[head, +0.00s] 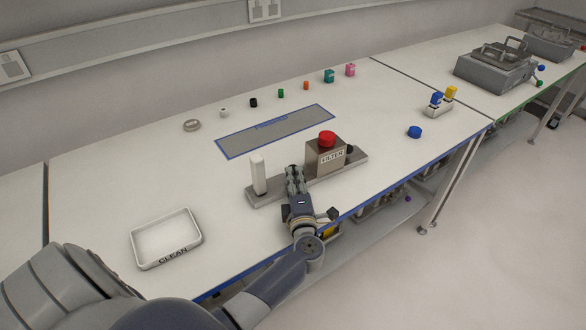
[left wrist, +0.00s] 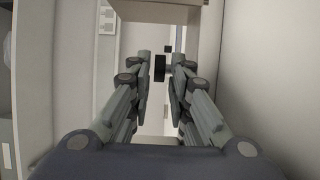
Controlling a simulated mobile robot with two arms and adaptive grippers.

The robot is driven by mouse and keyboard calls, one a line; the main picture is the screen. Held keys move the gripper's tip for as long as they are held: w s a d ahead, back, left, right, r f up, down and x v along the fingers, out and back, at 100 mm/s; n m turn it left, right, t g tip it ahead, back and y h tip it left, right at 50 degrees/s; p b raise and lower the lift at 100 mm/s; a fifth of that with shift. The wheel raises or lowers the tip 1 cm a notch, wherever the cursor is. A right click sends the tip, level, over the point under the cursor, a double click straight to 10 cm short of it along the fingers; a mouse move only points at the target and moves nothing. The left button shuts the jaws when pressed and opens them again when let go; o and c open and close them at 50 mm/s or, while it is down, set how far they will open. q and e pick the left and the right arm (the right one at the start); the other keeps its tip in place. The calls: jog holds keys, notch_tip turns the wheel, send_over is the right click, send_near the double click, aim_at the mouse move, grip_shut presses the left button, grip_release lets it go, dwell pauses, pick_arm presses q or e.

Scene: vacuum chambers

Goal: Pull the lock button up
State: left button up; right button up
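The grey box labelled FILTER (head: 325,157) stands on a long metal base (head: 262,198). A red button (head: 327,138) sits on top of it, and a black knob (head: 350,149) shows on its right side. My left gripper (head: 293,168) is beside the box's left side, at the front of the base. My right gripper is not in view.
The CLEAN tray (head: 140,262) is at front left. A grey mat (head: 240,143) lies behind the box, with several small parts along the back. The table's blue front edge is close.

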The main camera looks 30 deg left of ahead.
aim_at(294, 173)
pick_arm(q)
jog(key=shift+x, duration=1.9)
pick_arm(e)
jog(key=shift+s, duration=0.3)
pick_arm(q)
grip_shut()
jog(key=shift+r+p, duration=0.95)
jog(key=shift+p, duration=0.15)
jog(key=shift+f, duration=0.1)
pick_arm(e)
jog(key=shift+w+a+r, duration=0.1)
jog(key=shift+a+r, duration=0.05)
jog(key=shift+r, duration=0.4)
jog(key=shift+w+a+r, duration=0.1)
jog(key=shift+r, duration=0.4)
